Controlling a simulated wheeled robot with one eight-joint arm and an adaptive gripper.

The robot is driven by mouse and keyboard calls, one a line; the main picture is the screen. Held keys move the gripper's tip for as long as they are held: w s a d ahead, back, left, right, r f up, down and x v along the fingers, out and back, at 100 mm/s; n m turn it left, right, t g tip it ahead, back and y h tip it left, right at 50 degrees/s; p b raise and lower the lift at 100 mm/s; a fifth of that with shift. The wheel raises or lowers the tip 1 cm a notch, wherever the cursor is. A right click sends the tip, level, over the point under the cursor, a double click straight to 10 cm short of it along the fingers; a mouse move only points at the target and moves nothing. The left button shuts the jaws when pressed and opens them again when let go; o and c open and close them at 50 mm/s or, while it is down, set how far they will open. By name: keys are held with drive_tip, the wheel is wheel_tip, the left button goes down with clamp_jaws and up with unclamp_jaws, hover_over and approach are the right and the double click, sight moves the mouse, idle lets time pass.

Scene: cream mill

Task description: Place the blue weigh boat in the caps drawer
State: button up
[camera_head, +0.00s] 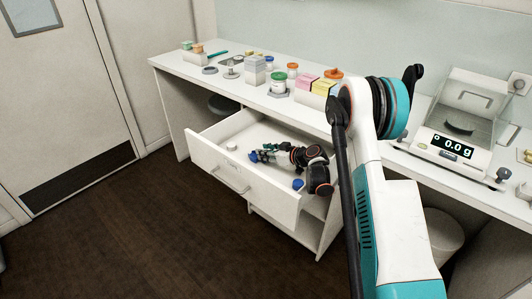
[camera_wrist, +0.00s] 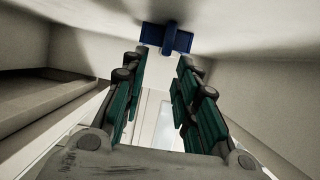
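The drawer (camera_head: 262,197) under the bench is pulled open. My gripper (camera_head: 267,152) reaches down into it, with its fingers toward the drawer's left part. A small blue thing (camera_head: 253,157), which looks like the blue weigh boat, lies on the drawer floor at the fingertips. In the wrist view the blue boat (camera_wrist: 165,38) sits just beyond the fingertips, its shape partly unclear. My gripper (camera_wrist: 164,60) is open there, with a clear gap between the green finger pads and nothing held. My arm hides the drawer's right part.
A white round cap (camera_head: 232,147) and a blue round cap (camera_head: 298,184) lie in the drawer. The bench top (camera_head: 228,75) above holds jars, boxes and small dishes. A balance (camera_head: 455,135) reading 0.0 g stands at right. The floor in front is clear.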

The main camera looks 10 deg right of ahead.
drive_tip(key=shift+r, duration=0.55)
drive_tip(key=p+v, duration=0.2)
drive_tip(key=v, duration=0.5)
drive_tip(key=shift+s+d+r+p, duration=0.1)
drive_tip(key=shift+s+p, duration=0.1)
drive_tip(key=shift+p, duration=0.15)
idle(0.6)
